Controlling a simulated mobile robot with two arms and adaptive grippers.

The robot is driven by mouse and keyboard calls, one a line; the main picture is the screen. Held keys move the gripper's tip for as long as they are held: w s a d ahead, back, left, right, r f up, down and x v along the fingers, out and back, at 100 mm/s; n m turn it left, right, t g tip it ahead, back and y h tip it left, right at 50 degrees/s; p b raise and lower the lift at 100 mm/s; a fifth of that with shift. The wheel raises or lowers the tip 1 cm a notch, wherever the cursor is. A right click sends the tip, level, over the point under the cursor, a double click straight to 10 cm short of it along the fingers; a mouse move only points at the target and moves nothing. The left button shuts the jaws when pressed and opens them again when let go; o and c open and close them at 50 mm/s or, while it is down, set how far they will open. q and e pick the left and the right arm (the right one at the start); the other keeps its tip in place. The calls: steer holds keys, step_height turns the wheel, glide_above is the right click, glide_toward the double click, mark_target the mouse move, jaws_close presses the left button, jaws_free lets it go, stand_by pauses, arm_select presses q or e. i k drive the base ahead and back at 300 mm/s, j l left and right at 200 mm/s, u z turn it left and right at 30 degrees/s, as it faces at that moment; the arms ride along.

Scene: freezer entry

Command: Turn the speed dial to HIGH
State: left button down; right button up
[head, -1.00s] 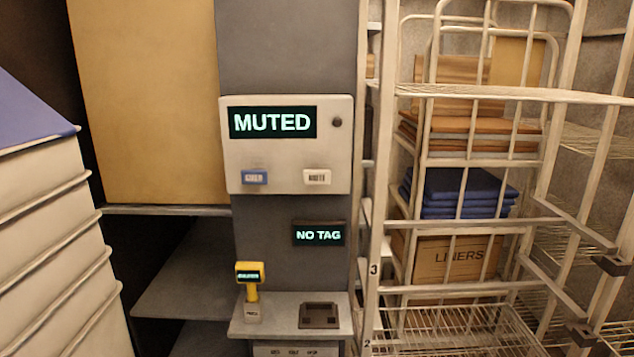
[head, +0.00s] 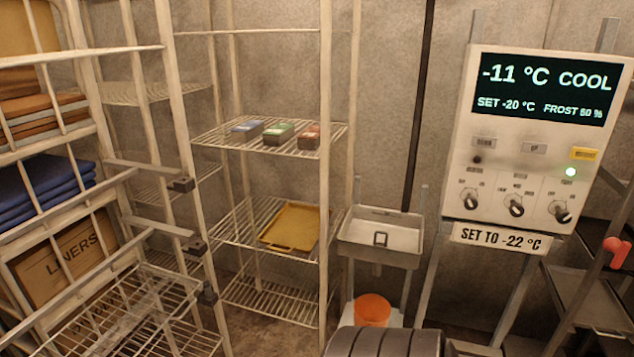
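A white control panel (head: 530,140) stands upright on a metal frame at the right of the head view. Its screen (head: 545,90) reads -11 °C, COOL, SET -20 °C and FROST 50 %. Three black rotary dials sit in a row low on the panel: a left dial (head: 470,199), a middle dial (head: 515,205) and a right dial (head: 560,211). Their labels are too small to read, so I cannot tell which is the speed dial or its setting. Neither gripper is in view.
A sign (head: 496,237) below the dials reads SET TO -22 °C. A grey tray (head: 380,255) stands left of the panel, above an orange container (head: 372,310). A wire rack (head: 345,140) and a cage with a LINERS box (head: 68,258) fill the left.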

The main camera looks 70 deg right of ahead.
mark_target(516, 209)
steer(key=z, duration=3.45)
